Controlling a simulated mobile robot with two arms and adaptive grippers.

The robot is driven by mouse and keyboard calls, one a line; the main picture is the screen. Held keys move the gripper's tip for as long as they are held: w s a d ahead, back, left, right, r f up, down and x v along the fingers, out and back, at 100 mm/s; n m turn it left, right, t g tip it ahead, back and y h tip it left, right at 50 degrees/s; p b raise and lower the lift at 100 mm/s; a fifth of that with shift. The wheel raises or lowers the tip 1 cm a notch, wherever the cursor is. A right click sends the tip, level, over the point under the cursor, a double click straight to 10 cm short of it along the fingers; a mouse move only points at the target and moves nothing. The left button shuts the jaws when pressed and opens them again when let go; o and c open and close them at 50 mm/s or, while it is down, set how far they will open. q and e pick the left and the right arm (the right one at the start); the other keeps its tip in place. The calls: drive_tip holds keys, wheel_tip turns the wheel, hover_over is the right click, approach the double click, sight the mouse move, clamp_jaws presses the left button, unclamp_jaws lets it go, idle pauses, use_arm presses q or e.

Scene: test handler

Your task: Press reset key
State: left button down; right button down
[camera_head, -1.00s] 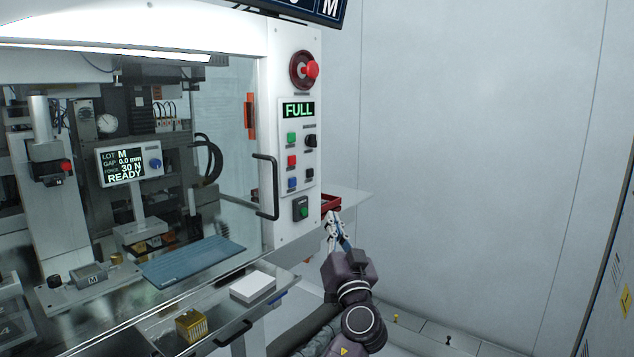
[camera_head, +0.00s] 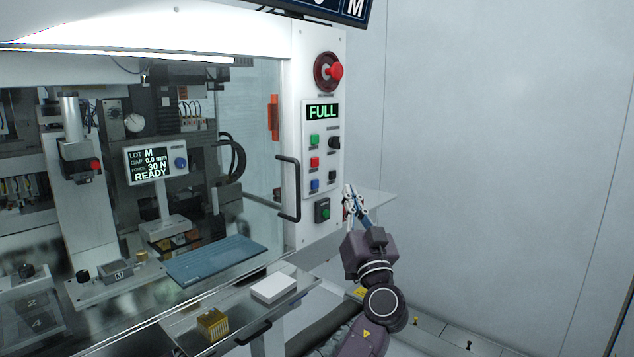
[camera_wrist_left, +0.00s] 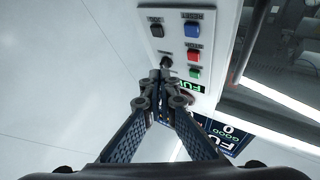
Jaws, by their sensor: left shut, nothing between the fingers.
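The white control panel (camera_head: 324,160) stands right of the machine's glass front. It carries a green key (camera_head: 314,141), a red key (camera_head: 314,162), a blue key (camera_head: 314,186), a black knob (camera_head: 334,144) and a small black key (camera_head: 333,171). My left gripper (camera_head: 349,190) is shut and empty, near the panel's lower right edge. In the left wrist view, the fingertips (camera_wrist_left: 157,76) overlap the panel near the black knob (camera_wrist_left: 166,62); the blue key (camera_wrist_left: 192,28) and red key (camera_wrist_left: 194,55) show clear. Contact cannot be told.
A red mushroom button (camera_head: 335,72) sits above the green FULL display (camera_head: 322,111). A green button box (camera_head: 322,209) is below the keys. A door handle (camera_head: 290,188) sticks out left of the panel. Free room lies right, before the plain wall (camera_head: 490,150).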

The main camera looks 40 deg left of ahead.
sight(315, 184)
use_arm(q)
drive_tip(key=a, duration=0.6)
drive_tip(key=shift+w+a, duration=0.25)
drive_tip(key=shift+a, duration=0.05)
idle(1.2)
drive_tip(key=shift+a+b, duration=0.4)
drive_tip(key=shift+b, duration=0.35)
